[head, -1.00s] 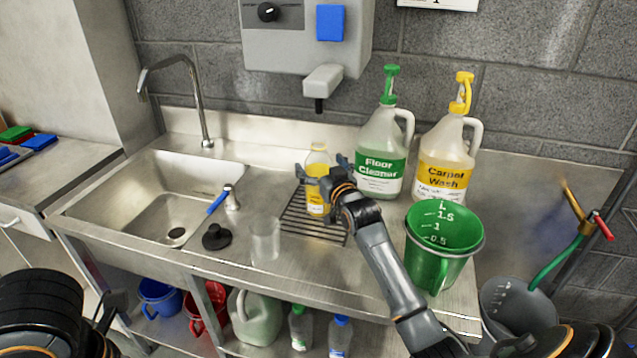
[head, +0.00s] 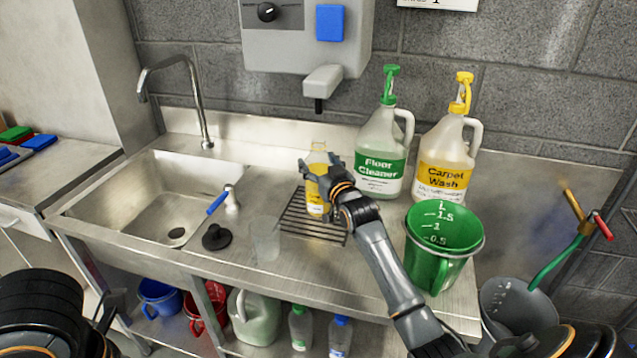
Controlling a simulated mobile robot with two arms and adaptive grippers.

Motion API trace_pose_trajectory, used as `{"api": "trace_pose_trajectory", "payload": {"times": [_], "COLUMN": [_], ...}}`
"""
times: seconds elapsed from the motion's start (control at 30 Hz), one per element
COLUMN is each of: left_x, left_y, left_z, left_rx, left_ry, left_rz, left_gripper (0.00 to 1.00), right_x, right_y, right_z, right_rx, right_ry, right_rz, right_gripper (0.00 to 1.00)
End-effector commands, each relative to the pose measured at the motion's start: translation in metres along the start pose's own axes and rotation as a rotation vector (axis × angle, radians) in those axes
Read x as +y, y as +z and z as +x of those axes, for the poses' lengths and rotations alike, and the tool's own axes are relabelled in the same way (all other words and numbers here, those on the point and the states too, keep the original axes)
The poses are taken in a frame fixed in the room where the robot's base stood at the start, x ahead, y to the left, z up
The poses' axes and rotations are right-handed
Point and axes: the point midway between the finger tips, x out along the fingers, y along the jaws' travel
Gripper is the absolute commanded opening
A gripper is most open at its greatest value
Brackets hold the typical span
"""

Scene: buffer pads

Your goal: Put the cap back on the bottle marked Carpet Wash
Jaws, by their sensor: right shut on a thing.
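A large clear jug labelled Carpet Wash (head: 442,178) stands upright at the back right of the steel counter, with a yellow pump top on it. A small bottle with a yellow label (head: 317,190) stands upright on the wire rack; its writing is too small to read. Its neck looks pale, and I see no distinct cap on it. My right gripper (head: 318,182) is closed around this small bottle's upper body. I cannot make out a loose cap anywhere. My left gripper (head: 108,325) shows only partly at the lower left edge, away from the bottles, its jaws unclear.
A Floor Cleaner jug (head: 379,165) stands just right of the small bottle. A green measuring jug (head: 441,255) is at the front right. A clear cup (head: 265,241) and black plug (head: 216,238) stand left of the rack (head: 300,226), beside the sink (head: 165,190).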

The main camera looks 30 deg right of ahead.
Motion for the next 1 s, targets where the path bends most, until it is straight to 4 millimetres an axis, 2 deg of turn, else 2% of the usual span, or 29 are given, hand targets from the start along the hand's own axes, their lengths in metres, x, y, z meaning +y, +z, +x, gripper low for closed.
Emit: {"api": "trace_pose_trajectory", "payload": {"times": [0.47,0.77,1.0], "left_x": [0.0,0.0,0.0], "left_y": [0.0,0.0,0.0], "left_z": [0.002,0.008,0.008], "left_rx": [0.0,0.0,0.0], "left_ry": [0.0,0.0,0.0], "left_rz": [0.0,0.0,0.0], "left_gripper": [0.3,0.3,0.3], "right_x": [0.0,0.0,-0.003], "right_y": [-0.011,-0.034,-0.056], "right_z": [0.0,0.0,-0.018], "right_rx": [0.008,0.01,0.01], "right_ry": [0.0,0.0,0.0], "right_rz": [0.0,-0.001,-0.001], "right_gripper": [0.06,0.06,0.06]}}
